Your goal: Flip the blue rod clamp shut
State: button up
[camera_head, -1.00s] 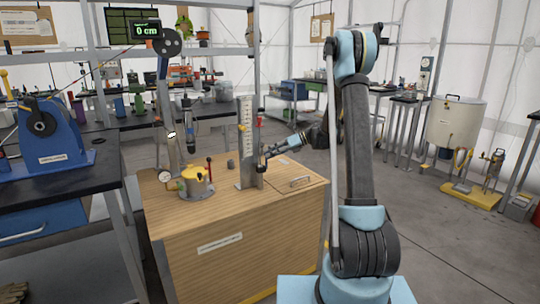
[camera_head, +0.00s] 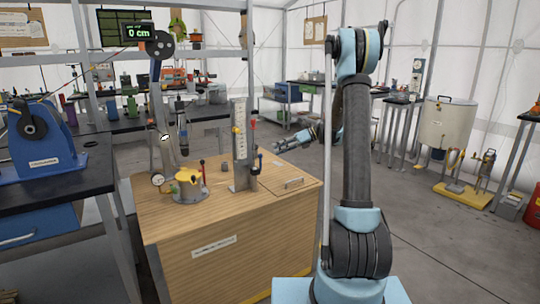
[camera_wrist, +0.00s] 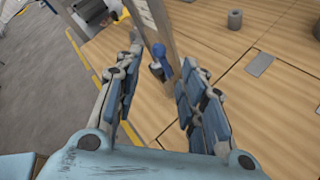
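The blue rod clamp (camera_wrist: 158,54) shows in the wrist view as a small blue lever or knob with a dark lower part beside the metal upright (camera_wrist: 154,20). Whether the clamp is open or shut is too small to tell. My gripper (camera_wrist: 162,60) is open, its two jointed fingers spread, with the clamp beyond and between the fingertips in the picture. In the head view my gripper (camera_head: 278,145) is right of the upright, apart from it and empty.
The upright stands on a wooden cabinet top (camera_head: 220,205). A yellow-topped device (camera_head: 188,186) with a gauge and a red-topped lever (camera_head: 203,170) stand to its left. A small grey cylinder (camera_wrist: 235,19) sits on the wood. A display (camera_head: 139,31) reads 0 cm.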

jog(key=shift+v, duration=2.05)
jog(key=shift+s, duration=0.1)
jog(key=s+d+r+n+t+h, duration=0.1)
jog(key=s+n+h, duration=0.35)
jog(key=s, duration=0.75)
jog(key=s+d+r+n+h, duration=0.2)
jog(key=s+n, duration=0.5)
jog(key=s, duration=0.5)
jog(key=s+d+f+n+t+h, duration=0.1)
jog(key=s+d+f+n+h, duration=0.2)
jog(key=s, duration=0.7)
jog(key=s+d+f+n+t+h, duration=0.1)
jog(key=s+d+f+n+h, duration=0.3)
jog(key=s+d+f+n, duration=0.3)
jog(key=s+f+n, duration=0.2)
jog(key=s, duration=0.2)
jog(key=shift+s+d, duration=0.25)
jog(key=shift+s, duration=0.05)
jog(key=shift+f+n, duration=0.1)
jog(key=shift+n, duration=0.15)
